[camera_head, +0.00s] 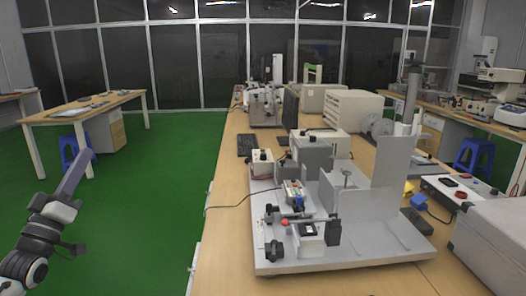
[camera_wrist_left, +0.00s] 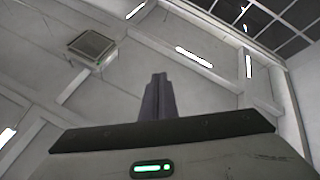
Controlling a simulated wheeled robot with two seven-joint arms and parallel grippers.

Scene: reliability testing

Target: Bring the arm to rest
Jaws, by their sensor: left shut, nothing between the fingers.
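My left gripper (camera_head: 87,156) is at the lower left of the head view, over the green floor and left of the long wooden table. Its dark grey fingers are closed together and point upward, with nothing held. In the left wrist view the closed fingers (camera_wrist_left: 158,80) stand up against the ceiling, clear of any object. My left arm (camera_head: 40,235) comes in from the lower left corner. My right gripper is out of view.
The long wooden table (camera_head: 225,215) carries a grey test rig (camera_head: 385,245) and several instruments. A smaller wooden table (camera_head: 125,98) stands behind the left gripper, with a blue stool (camera_head: 68,150) beside it. The green floor (camera_head: 150,200) between the tables is clear.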

